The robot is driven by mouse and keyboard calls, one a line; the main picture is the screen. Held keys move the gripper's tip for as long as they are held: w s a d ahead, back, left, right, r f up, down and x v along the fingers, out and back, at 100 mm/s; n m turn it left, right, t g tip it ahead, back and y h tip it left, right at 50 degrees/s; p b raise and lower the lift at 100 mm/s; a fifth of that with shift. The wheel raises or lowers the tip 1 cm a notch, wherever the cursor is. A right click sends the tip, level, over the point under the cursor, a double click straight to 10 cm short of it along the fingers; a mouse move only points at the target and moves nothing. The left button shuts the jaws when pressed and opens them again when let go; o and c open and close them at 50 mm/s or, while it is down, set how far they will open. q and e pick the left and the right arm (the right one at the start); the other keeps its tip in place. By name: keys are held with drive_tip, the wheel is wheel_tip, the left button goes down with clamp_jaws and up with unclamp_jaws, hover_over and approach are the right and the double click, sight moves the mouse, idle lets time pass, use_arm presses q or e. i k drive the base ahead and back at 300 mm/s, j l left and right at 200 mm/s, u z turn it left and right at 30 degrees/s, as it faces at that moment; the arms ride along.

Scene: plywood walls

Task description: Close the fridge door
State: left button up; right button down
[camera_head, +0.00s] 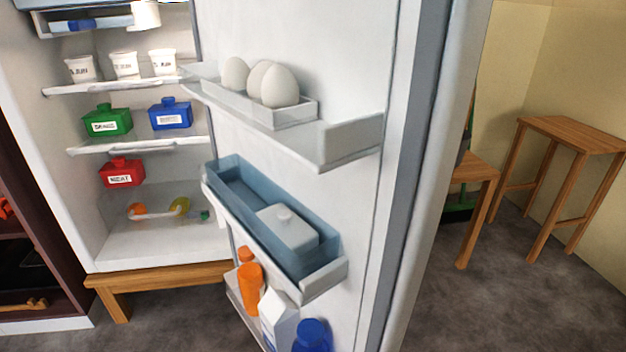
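The fridge door (415,130) stands wide open in the head view, close in front of me, with its shelved inner side facing left. Its upper shelf holds several white eggs (279,86) in a tray. Its middle bin (225,185) is blue and holds a white lidded dish (287,229). Its lowest shelf holds orange bottles (250,288), a white carton (278,318) and a blue bottle (311,337). The fridge's lit interior (160,245) is exposed at the left, behind the door. Neither of my grippers shows in this view.
White tubs (124,65), a green box (106,120), a blue box (171,114) and a red box (122,172) stand inside. The fridge rests on a wooden stand (160,279). A dark cabinet (38,220) stands left; wooden tables (570,133) stand right. Grey floor (490,310) is clear at lower right.

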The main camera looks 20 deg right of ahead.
sight(393, 83)
drive_tip(key=k+l+u, duration=0.2)
drive_tip(key=l, duration=0.25)
drive_tip(key=l+u, duration=0.15)
drive_tip(key=l, duration=0.3)
drive_tip(key=l+u, duration=0.45)
drive_tip(key=l, duration=0.45)
drive_tip(key=i+l+u, duration=0.15)
drive_tip(key=l, duration=0.45)
drive_tip(key=l+u, duration=0.2)
drive_tip(key=l, duration=0.4)
